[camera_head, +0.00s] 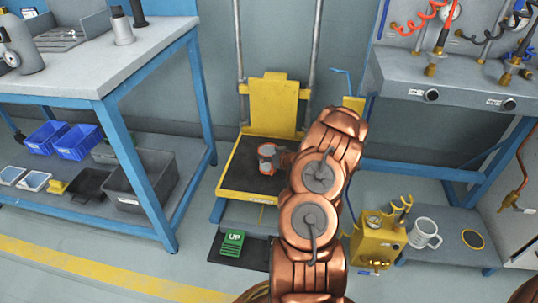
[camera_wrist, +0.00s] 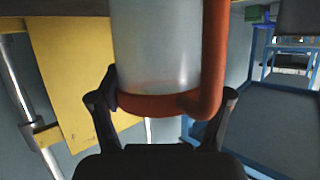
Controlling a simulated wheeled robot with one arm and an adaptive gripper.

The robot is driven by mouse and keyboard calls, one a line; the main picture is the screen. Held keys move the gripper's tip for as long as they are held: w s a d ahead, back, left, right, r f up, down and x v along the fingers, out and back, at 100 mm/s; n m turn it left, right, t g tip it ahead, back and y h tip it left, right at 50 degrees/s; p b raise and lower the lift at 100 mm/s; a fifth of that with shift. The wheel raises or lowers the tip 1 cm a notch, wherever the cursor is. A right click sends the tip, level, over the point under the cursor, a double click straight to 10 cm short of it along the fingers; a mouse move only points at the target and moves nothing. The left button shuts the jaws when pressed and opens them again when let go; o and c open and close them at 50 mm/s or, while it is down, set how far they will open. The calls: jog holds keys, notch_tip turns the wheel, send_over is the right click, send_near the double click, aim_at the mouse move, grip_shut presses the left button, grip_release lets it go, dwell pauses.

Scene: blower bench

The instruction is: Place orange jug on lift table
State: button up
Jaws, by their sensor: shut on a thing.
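The orange jug (camera_wrist: 160,50) has a pale see-through body with an orange band and an orange handle. My gripper (camera_wrist: 166,98) is shut on it, one finger at each side of its band. In the head view the jug (camera_head: 267,158) shows in small part over the lift table, at the end of my gripper (camera_head: 277,160). The lift table has a dark platform (camera_head: 240,170) with yellow edges and a yellow back plate (camera_head: 273,103). I cannot tell whether the jug touches the platform. My copper arm hides the platform's right side.
A blue-legged workbench (camera_head: 75,70) stands at left, with blue bins (camera_head: 77,141) below. A green "UP" pedal (camera_head: 232,243) lies before the lift. At right are a yellow device (camera_head: 377,240), a white mug (camera_head: 424,233) and a bench with hoses (camera_head: 455,90).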

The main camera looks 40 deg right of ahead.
jog(key=o, duration=1.3)
jog(key=shift+f, duration=0.1)
jog(key=shift+s+r, duration=0.15)
jog(key=shift+r, duration=0.1)
jog(key=p+v, duration=0.3)
jog(key=v, duration=0.8)
jog(key=shift+s+a+r, duration=0.1)
jog(key=shift+s+r, duration=0.05)
jog(key=shift+s, duration=0.15)
